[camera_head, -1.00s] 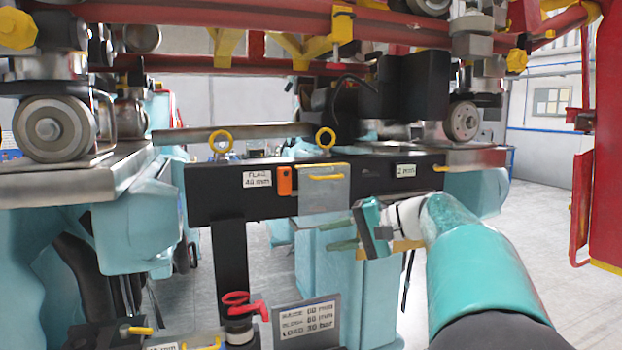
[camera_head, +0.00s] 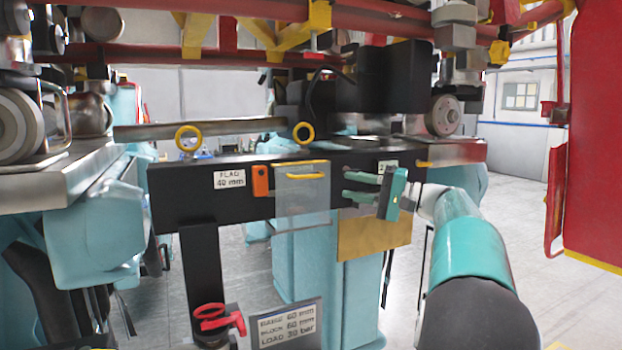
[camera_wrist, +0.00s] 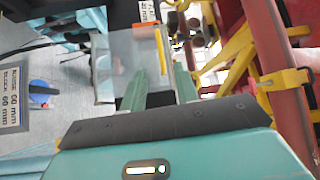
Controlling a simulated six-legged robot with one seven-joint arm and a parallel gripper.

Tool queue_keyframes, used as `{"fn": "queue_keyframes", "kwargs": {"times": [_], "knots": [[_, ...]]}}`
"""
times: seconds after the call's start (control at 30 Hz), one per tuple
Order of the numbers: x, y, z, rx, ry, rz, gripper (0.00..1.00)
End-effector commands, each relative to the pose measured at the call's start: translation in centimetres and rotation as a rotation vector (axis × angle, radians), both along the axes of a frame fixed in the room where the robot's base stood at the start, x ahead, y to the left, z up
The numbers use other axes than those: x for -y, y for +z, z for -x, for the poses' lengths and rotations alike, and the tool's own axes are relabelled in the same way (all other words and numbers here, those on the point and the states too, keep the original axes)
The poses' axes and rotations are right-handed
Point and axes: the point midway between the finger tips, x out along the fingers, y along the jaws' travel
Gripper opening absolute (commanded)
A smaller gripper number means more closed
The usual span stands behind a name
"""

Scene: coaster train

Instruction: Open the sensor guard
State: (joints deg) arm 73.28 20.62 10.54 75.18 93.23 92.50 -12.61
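The sensor guard appears to be the clear grey panel (camera_head: 302,203) on the front of the black beam, with a yellow bar handle (camera_head: 305,176) along its top edge. It hangs flat and upright. In the wrist view the guard (camera_wrist: 122,62) is ahead, with its handle (camera_wrist: 161,50) in line with the gap between my fingers. My gripper (camera_head: 347,187) is open and empty, just right of the guard, fingers pointing left at it. The fingertips (camera_wrist: 160,72) look close to the handle but apart from it.
An orange block (camera_head: 260,181) and a flag label (camera_head: 229,179) sit left of the guard. A red valve handle (camera_head: 219,319) and a data plate (camera_head: 287,325) are below. A tan panel (camera_head: 375,240) hangs under my gripper. Yellow rings (camera_head: 303,133) stand above the beam.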

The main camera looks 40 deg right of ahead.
Motion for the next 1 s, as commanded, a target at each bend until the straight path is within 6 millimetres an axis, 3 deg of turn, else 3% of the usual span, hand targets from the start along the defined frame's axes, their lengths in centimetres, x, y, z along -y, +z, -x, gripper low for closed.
{"fn": "queue_keyframes", "kwargs": {"times": [0.3,0.5,0.87,0.9,1.0], "knots": [[-3.3,0.8,-5.8,0.000,0.006,0.000,0.31],[-4.6,1.1,-8.4,-0.001,0.005,0.000,0.31],[-4.9,1.2,-9.2,-0.002,0.004,0.000,0.31],[-4.9,1.2,-9.2,-0.002,0.005,0.000,0.29],[-4.9,1.2,-9.2,-0.002,0.005,0.000,0.09]]}}
